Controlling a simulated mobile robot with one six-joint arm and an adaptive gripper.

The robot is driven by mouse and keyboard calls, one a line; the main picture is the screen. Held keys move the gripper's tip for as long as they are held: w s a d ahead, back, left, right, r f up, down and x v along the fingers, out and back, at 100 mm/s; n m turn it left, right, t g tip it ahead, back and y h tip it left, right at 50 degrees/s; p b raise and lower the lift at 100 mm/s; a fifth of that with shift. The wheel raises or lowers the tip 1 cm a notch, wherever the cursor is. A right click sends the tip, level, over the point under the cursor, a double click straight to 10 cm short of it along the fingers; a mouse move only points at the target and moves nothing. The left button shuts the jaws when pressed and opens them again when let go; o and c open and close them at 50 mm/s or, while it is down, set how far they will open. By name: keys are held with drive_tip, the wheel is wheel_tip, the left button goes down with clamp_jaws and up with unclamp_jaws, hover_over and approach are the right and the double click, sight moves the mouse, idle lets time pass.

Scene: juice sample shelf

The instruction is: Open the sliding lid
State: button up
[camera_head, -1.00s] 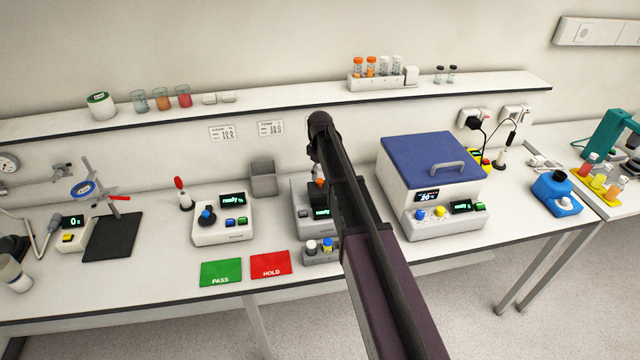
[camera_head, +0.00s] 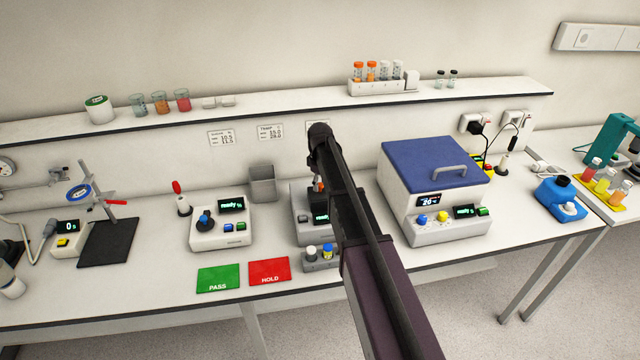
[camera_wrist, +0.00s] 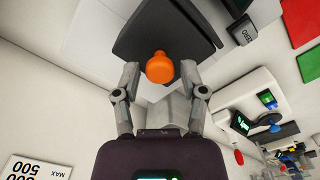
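The orange knob (camera_wrist: 159,67) sits on a dark grey plate (camera_wrist: 165,25), which looks like the sliding lid, in the wrist view. My gripper (camera_wrist: 160,74) is open, with one finger on each side of the knob and a small gap showing at each side. I cannot tell whether either finger touches it. In the head view the small grey instrument (camera_head: 303,228) stands mid-bench with a lit "ready" display. A bit of the orange knob (camera_head: 319,184) shows there. My arm hides most of the instrument's top and right side.
A white box with a blue top (camera_head: 430,160) stands close on the right. A small rack with vials (camera_head: 322,261) is in front of the instrument, and a grey bin (camera_head: 263,184) is behind left. A wall shelf (camera_head: 240,108) runs above. Green and red cards (camera_head: 218,278) lie front left.

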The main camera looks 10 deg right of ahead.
clamp_jaws()
drive_tip(key=w, duration=0.8)
drive_tip(key=shift+w, duration=0.1)
drive_tip(key=o, duration=0.5)
unclamp_jaws()
drive_tip(key=shift+a, duration=0.1)
